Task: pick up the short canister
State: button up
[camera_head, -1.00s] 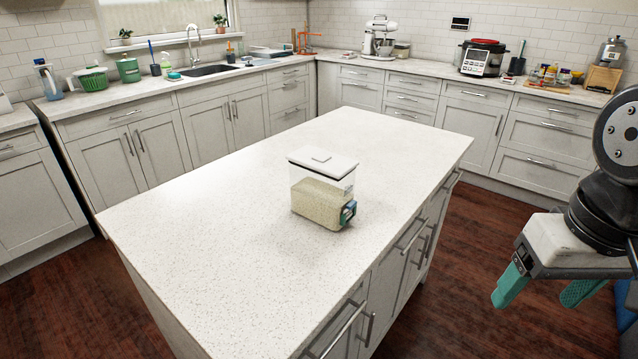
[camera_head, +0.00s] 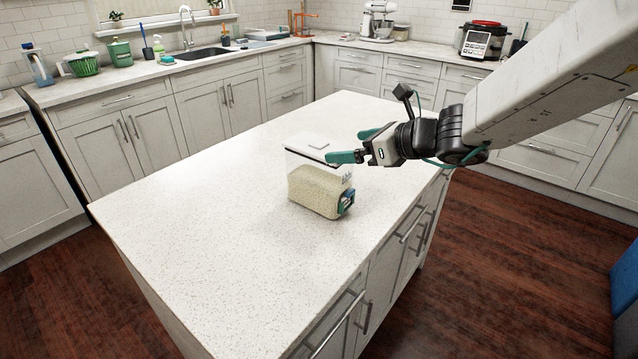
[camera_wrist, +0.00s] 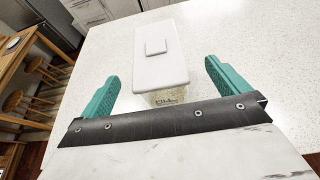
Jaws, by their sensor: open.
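The short canister (camera_head: 318,190) is a clear box with a white lid, partly filled with pale grains. It stands upright on the white speckled island top (camera_head: 200,240). A teal and dark piece shows low on its right side. My gripper (camera_head: 352,144) is open, its teal fingers at about lid height by the canister's right side in the head view. In the wrist view, the white lid (camera_wrist: 161,62) lies ahead, between the two spread fingers (camera_wrist: 163,82) and mostly beyond them. I cannot tell whether a finger touches the canister.
The rest of the island top is bare. Counters along the walls hold a green basket (camera_head: 82,64), a stand mixer (camera_head: 377,20) and a cooker (camera_head: 482,40). Stools (camera_wrist: 45,75) show at left in the wrist view.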

aim_at(327, 148)
jog(key=x, duration=0.7)
jog(key=shift+s+a, duration=0.15)
jog(key=shift+s, duration=0.1)
jog(key=c, duration=2.1)
